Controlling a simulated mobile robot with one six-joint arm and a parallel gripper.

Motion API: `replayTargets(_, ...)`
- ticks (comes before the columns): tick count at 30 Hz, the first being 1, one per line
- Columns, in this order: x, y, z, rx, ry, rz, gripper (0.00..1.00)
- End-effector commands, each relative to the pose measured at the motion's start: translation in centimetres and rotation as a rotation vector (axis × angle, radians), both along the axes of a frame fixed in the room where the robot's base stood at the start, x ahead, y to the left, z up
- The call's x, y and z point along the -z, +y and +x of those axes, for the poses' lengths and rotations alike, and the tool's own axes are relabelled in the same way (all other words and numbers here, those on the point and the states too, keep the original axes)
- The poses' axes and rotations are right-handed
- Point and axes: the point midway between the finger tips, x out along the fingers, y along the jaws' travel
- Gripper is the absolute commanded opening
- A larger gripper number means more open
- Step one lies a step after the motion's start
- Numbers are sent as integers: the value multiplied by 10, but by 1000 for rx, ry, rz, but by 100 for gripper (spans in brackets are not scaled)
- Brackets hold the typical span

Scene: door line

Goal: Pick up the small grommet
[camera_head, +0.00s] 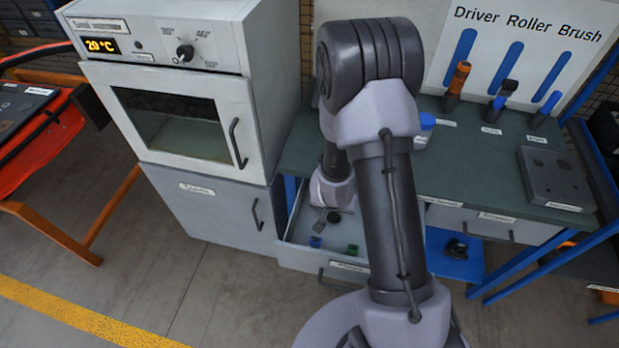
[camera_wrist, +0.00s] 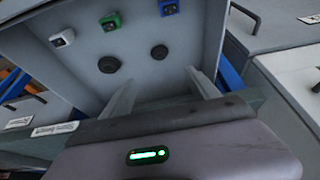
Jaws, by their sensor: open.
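Two round black grommets lie on the floor of an open grey drawer in the wrist view. The small grommet (camera_wrist: 159,52) is on the right, and a larger grommet (camera_wrist: 108,64) is on the left. My gripper (camera_wrist: 163,80) is open, its two pale fingers spread and pointing into the drawer. The small grommet lies ahead of the gap between the fingertips, apart from them. In the head view my arm hides much of the drawer, and I cannot tell the grommets from the dark gripper parts there.
The drawer (camera_head: 300,258) also holds a blue clip (camera_wrist: 168,7), a green clip (camera_wrist: 112,21) and a white one (camera_wrist: 62,38) along one wall. The workbench (camera_head: 480,160) stands above it. A grey cabinet with an oven (camera_head: 180,110) is close on the left.

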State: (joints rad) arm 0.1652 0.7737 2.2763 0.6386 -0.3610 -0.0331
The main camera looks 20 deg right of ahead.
Motion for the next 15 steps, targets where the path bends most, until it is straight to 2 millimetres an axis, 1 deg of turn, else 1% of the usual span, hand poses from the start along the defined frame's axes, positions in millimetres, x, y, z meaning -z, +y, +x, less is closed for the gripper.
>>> replayTargets(1,14,-2,2,1,3,-1,70)
replayTargets(6,64,-13,18,0,3,-1,70)
replayTargets(9,89,-19,27,-1,2,0,70)
replayTargets(12,105,-22,34,-2,1,0,70)
replayTargets(15,113,-24,37,-2,1,0,70)
